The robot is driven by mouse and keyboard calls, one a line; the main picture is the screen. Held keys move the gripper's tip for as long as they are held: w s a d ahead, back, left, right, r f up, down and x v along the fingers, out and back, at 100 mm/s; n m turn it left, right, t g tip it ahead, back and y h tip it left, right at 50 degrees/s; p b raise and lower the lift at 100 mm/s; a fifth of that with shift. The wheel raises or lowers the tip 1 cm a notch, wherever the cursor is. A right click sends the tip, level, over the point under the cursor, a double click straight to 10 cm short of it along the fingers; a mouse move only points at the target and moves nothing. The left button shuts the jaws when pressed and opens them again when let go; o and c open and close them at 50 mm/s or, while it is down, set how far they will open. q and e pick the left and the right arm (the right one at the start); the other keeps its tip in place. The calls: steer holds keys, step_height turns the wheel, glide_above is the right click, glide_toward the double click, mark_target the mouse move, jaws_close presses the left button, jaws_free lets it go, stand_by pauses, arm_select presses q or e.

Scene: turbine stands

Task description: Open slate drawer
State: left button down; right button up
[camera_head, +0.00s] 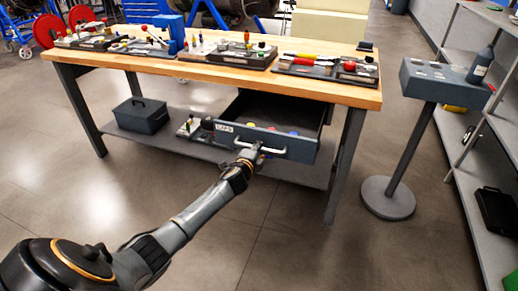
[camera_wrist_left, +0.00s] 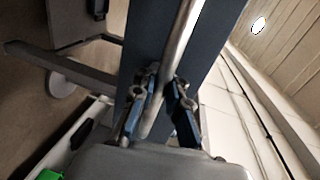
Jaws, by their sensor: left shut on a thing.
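The slate drawer (camera_head: 300,149) under the right part of the workbench is pulled out, with its inside and a few coloured items showing. A pale bar handle (camera_head: 275,151) runs along its front, beside a white label (camera_head: 225,128). My left gripper (camera_head: 250,154) is at the left part of this handle, shut on it. In the left wrist view, the fingers of the left gripper (camera_wrist_left: 158,105) are on both sides of the metal handle bar (camera_wrist_left: 176,50), in front of the dark drawer front (camera_wrist_left: 210,65). My right gripper is not in view.
The wooden workbench (camera_head: 150,68) carries several trays of tools and parts. A dark toolbox (camera_head: 141,115) sits on its lower shelf. A pedestal stand (camera_head: 410,130) and a metal shelf rack (camera_head: 492,215) are to the right. The floor (camera_head: 300,240) in front is clear.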

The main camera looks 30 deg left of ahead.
arm_select(q)
steer(key=c, duration=1.4)
jaws_free()
steer(key=shift+r, duration=0.1)
steer(key=shift+o, duration=0.2)
steer(key=v, duration=1.2)
steer(key=s+d+f+n+g+h+p, duration=0.1)
steer(key=s+f+n+g, duration=0.15)
steer(key=s+f, duration=0.6)
steer(key=s+d+f+n+g, duration=0.1)
steer(key=s+f+n+g, duration=0.15)
steer(key=f, duration=1.05)
steer(key=s+d+f+n+g+h+p, duration=0.1)
steer(key=s+f+g, duration=0.2)
steer(key=s+f, duration=0.55)
steer(key=s+d+f+n+g, duration=0.2)
steer(key=s+d+f, duration=0.2)
steer(key=s, duration=0.6)
steer(key=s+d+f+n+g+h, duration=0.1)
steer(key=s+d+f, duration=0.3)
steer(key=s+f, duration=0.4)
steer(key=s+d+f+n+g, duration=0.3)
steer(key=s+d+f, duration=0.2)
steer(key=s, duration=0.8)
steer(key=shift+f+n+h+p, duration=0.4)
steer(key=shift+f+p, duration=0.05)
steer(key=shift+f, duration=0.05)
